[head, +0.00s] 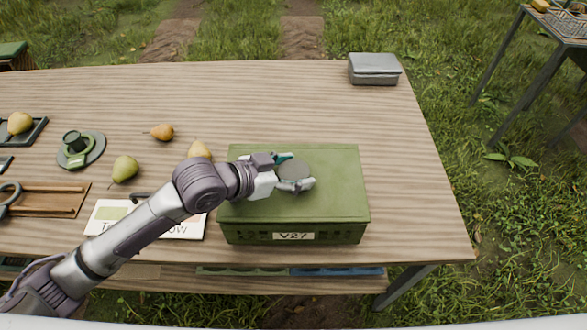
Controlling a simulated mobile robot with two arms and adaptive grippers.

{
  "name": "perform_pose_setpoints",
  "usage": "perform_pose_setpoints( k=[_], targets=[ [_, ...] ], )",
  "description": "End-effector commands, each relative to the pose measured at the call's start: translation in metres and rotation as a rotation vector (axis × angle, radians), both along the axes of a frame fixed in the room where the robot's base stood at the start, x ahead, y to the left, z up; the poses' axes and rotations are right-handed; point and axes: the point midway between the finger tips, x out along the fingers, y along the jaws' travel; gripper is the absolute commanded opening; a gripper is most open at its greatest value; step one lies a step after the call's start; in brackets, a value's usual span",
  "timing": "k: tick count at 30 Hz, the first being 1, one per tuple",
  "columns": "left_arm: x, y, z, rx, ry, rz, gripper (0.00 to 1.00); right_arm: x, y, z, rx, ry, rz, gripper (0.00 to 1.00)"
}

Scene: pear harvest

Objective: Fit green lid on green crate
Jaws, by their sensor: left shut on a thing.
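The green crate (290,235), labelled V27, stands near the front right of the wooden table. The green lid (335,180) lies flat over the crate's top and covers its opening; I see no clear gap along the front edge. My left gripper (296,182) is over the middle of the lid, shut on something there. The gripper's fingers and wrist hide what they hold, probably a grip on the lid. My right gripper does not show.
A grey box (374,68) stands at the table's back right corner. Pears (125,168), a green device on a round base (76,151), a sign (108,216) and a wooden tray (62,199) lie left. The table right of the crate is clear.

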Motion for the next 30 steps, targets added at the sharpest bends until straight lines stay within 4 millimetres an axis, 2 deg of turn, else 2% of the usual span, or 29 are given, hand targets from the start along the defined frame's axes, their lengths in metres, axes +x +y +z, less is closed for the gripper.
perform_pose_setpoints(
  k=[17,30],
  targets=[
    [0.0002,-0.0002,0.0001,-0.002,-0.001,0.000,0.27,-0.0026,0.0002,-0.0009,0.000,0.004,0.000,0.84],
    [0.0002,-0.0001,0.0000,-0.001,-0.001,0.000,0.27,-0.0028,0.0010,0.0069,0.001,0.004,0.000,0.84]
  ],
)
